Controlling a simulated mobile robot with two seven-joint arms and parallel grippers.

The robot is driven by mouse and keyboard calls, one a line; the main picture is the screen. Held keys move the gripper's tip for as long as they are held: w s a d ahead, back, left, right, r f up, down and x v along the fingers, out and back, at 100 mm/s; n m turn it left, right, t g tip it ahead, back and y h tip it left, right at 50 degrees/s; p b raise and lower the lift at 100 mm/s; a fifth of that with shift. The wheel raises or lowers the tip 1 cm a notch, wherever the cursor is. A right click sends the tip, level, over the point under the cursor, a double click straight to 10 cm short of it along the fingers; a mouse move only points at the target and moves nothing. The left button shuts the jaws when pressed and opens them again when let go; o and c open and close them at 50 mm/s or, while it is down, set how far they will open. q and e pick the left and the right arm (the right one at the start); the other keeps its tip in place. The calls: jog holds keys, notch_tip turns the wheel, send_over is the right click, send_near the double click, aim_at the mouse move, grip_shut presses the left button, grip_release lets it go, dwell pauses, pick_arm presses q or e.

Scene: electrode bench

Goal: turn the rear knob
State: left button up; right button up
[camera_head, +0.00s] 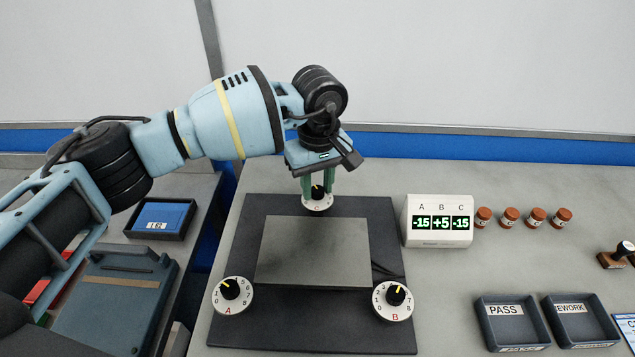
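The rear knob (317,192) is a black knob with a yellow mark on a white dial labelled C, at the back of the dark board (300,321). My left gripper (318,188) points down over it, with its green fingers on either side of the knob. Whether the fingers touch the knob is too small to tell. Knob A (230,289) is at the board's front left and knob B (395,294) at its front right. The display (437,222) reads A -15, B +5, C -15. My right gripper is not in view.
A grey plate (313,252) lies mid-board. Several small brown jars (509,217) stand right of the display. Trays marked PASS (511,334) and REWORK (589,333) sit front right, near a stamp (612,257). A blue-lined tray (160,218) is at left. Bench between board and trays is clear.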

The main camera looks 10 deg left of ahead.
pick_arm(q)
jog(key=c, duration=0.5)
jog(key=shift+c, duration=0.3)
jog(key=shift+n, duration=0.3)
jog(key=shift+r+n+p, duration=0.15)
jog(key=shift+n+p, duration=0.3)
jog(key=shift+n, duration=0.75)
jog(key=shift+n+p, duration=0.35)
jog(key=shift+n, duration=1.05)
jog(key=o, duration=1)
